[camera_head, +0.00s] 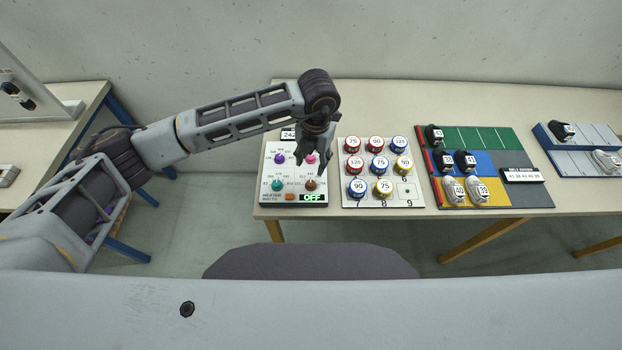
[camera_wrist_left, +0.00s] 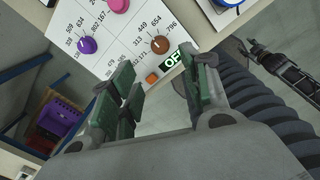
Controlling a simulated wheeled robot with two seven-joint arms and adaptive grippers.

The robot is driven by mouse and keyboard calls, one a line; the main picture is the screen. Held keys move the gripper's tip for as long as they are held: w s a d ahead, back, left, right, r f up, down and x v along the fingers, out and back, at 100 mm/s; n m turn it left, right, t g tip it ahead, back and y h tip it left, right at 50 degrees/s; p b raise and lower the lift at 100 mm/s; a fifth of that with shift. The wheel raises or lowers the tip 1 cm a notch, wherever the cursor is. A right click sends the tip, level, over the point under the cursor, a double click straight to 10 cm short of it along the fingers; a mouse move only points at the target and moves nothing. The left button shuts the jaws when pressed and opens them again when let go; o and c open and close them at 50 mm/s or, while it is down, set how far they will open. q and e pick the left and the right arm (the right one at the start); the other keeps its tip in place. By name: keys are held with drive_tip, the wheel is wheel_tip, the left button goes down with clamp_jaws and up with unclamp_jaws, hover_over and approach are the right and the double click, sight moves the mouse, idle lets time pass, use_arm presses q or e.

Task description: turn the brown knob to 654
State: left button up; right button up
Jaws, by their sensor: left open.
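The brown knob (camera_head: 310,185) is at the lower right of a white panel (camera_head: 265,196) with several coloured knobs, just above a display reading OFF (camera_head: 314,197). My left gripper (camera_head: 314,158) is open and empty above the panel, over the pink knob in the head view. Its open fingers (camera_wrist_left: 155,80) show apart in the left wrist view.
A purple knob (camera_head: 280,158), a teal knob (camera_head: 277,185) and an orange button (camera_head: 290,197) share the panel. Right of it stands a board of numbered round tins (camera_head: 377,165), then a coloured shoe mat (camera_head: 480,137). The table's front edge lies just below the panel.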

sight(311, 183)
use_arm(q)
drive_tip(key=f, duration=0.3)
drive_tip(key=f+p, duration=0.1)
drive_tip(key=f, duration=0.3)
drive_tip(key=f+p, duration=0.1)
drive_tip(key=f, duration=0.3)
drive_tip(key=shift+w+a+f, duration=0.1)
drive_tip(key=shift+a+f, duration=0.15)
drive_tip(key=shift+c, duration=0.3)
clamp_jaws()
